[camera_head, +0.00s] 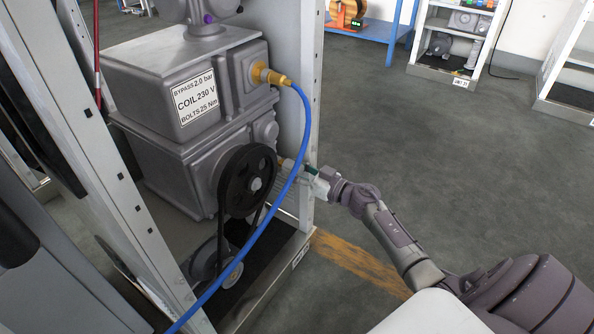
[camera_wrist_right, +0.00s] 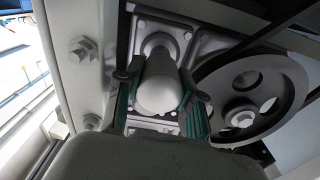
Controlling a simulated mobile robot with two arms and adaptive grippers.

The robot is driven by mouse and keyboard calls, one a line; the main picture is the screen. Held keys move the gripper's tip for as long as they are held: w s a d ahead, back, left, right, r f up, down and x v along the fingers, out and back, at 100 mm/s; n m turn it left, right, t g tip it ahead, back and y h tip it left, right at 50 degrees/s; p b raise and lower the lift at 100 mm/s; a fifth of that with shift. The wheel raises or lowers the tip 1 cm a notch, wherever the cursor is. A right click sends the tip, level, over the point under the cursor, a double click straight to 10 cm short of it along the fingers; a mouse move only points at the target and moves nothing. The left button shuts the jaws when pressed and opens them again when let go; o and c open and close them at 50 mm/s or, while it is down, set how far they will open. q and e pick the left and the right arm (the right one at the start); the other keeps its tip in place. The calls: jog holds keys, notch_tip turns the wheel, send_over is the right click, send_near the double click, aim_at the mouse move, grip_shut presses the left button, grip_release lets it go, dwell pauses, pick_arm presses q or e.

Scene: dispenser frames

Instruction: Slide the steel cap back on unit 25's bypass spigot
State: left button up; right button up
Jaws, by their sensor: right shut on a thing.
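My right gripper (camera_head: 312,178) reaches in past the right post of the frame, beside the pump's black pulley. In the right wrist view its two green-lined fingers (camera_wrist_right: 160,95) are shut on a smooth, pale grey rounded cap (camera_wrist_right: 160,88). Behind the cap, in line with it, a round fitting, apparently the spigot (camera_wrist_right: 159,45), sits on a bolted flange plate. The cap hides most of it, and I cannot tell whether they touch. In the head view the cap is not clear behind the fingers. My left gripper is not in view.
The black pulley (camera_head: 246,181) stands close left of the gripper, and close right in the wrist view (camera_wrist_right: 250,95). A blue hose (camera_head: 301,130) hangs from a brass fitting (camera_head: 268,75) across the frame. The frame's right post (camera_head: 311,80) is near. Open floor (camera_head: 430,180) lies right.

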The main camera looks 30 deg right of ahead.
aim_at(282, 164)
jog(key=shift+x, duration=2.35)
jog(key=o, duration=1.2)
jog(key=shift+s, duration=0.1)
jog(key=v, duration=1.2)
